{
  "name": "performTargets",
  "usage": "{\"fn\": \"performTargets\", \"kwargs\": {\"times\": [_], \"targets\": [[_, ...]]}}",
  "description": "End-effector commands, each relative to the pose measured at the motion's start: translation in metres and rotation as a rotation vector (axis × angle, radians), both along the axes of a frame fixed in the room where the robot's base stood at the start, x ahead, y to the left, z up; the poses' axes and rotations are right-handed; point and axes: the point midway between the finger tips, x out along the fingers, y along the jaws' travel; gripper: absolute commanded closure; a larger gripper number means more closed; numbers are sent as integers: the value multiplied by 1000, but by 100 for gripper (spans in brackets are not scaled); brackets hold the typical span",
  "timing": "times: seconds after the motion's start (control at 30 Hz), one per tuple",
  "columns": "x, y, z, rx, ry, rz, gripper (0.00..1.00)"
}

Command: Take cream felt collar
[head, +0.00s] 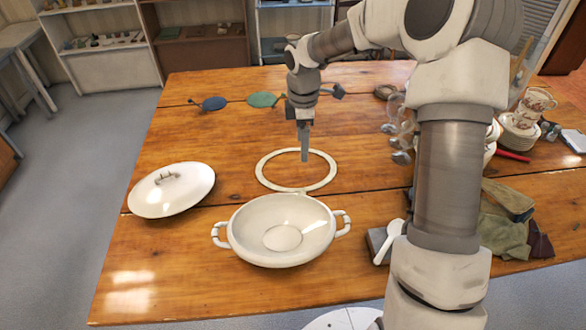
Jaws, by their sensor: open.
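The cream felt collar (262,178) is a flat, pale ring lying on the wooden table, just behind the white two-handled bowl (281,232). Its front edge comes close to the bowl's rear rim; I cannot tell whether they touch. My gripper (304,158) points down over the inside of the ring, near its far side. It is open with nothing seen between the fingers. How high the fingertips are above the table is hard to tell.
A white lid (172,189) with a handle lies left of the bowl. A white spoon (389,242) and folded cloths (503,226) lie right.

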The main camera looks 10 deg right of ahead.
Motion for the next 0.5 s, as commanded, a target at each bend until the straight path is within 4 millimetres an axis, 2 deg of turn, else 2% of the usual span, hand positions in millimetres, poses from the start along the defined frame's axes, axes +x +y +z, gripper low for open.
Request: {"fn": "performTargets", "kwargs": {"times": [0.23,0.5], "targets": [[4,1,-22,12,11,29,17],[3,1,-80,12,12,28,17]]}}
